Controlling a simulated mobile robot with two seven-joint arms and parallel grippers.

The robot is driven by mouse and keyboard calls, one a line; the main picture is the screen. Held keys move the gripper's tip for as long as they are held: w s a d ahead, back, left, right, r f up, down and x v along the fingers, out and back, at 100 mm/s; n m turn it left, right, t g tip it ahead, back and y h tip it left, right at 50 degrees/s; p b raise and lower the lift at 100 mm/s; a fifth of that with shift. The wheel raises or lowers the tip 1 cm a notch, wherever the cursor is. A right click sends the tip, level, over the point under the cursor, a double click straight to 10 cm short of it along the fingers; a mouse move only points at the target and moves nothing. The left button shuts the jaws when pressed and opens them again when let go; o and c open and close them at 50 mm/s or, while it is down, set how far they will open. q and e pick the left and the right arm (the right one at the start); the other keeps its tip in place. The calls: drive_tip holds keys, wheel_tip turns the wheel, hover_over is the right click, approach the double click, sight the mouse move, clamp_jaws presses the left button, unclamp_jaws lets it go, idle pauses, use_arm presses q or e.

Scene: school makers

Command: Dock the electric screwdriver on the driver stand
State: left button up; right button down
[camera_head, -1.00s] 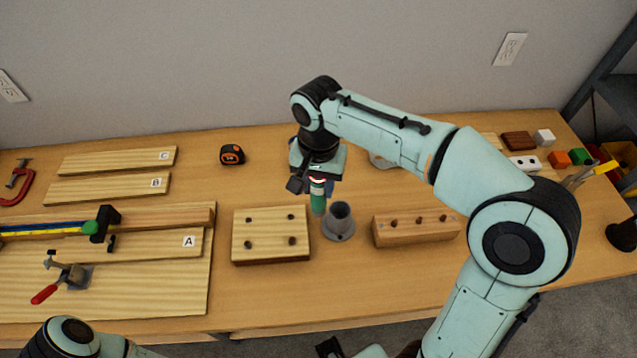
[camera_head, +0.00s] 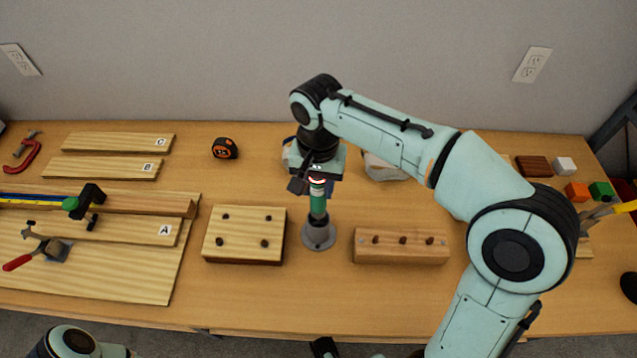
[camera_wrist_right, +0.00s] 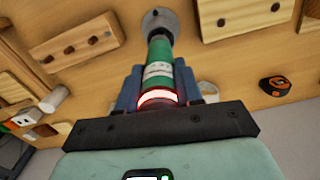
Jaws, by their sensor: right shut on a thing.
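The electric screwdriver (camera_head: 318,205) is a green cylinder with a pale label and a glowing red-white ring. It hangs upright in my right gripper (camera_head: 317,182), which is shut on it. The grey driver stand (camera_head: 319,237) is a round flanged base on the table, directly below the screwdriver. In the right wrist view, the screwdriver (camera_wrist_right: 160,55) points at the stand (camera_wrist_right: 158,20), and its lower end overlaps the stand's top. I cannot tell how deep it sits in the stand. The fingers of my right gripper (camera_wrist_right: 158,88) flank the screwdriver. My left gripper is not clearly visible.
A light block with several dark pegs (camera_head: 243,233) stands left of the stand, and a reddish-brown peg block (camera_head: 401,246) stands right of it. A tape measure (camera_head: 225,148) lies behind. Labelled boards (camera_head: 118,142) and clamps lie at left. The front table strip is clear.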

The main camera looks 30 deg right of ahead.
sight(318, 204)
drive_tip(key=shift+w+d+f, duration=0.2)
drive_tip(key=shift+f, duration=0.25)
drive_tip(key=shift+a+f+b, duration=0.1)
drive_tip(key=shift+f+b, duration=0.7)
drive_tip(key=shift+b, duration=0.15)
wheel_tip(318, 204, down, 3)
drive_tip(key=b, duration=0.2)
drive_tip(key=shift+r+b, duration=0.2)
drive_tip(key=shift+b, duration=0.1)
drive_tip(key=shift+f+b, duration=0.65)
drive_tip(key=shift+f, duration=0.05)
drive_tip(key=shift+p, duration=0.5)
drive_tip(key=shift+f+b, duration=0.45)
drive_tip(key=shift+f, duration=0.15)
drive_tip(key=c, duration=1)
unclamp_jaws()
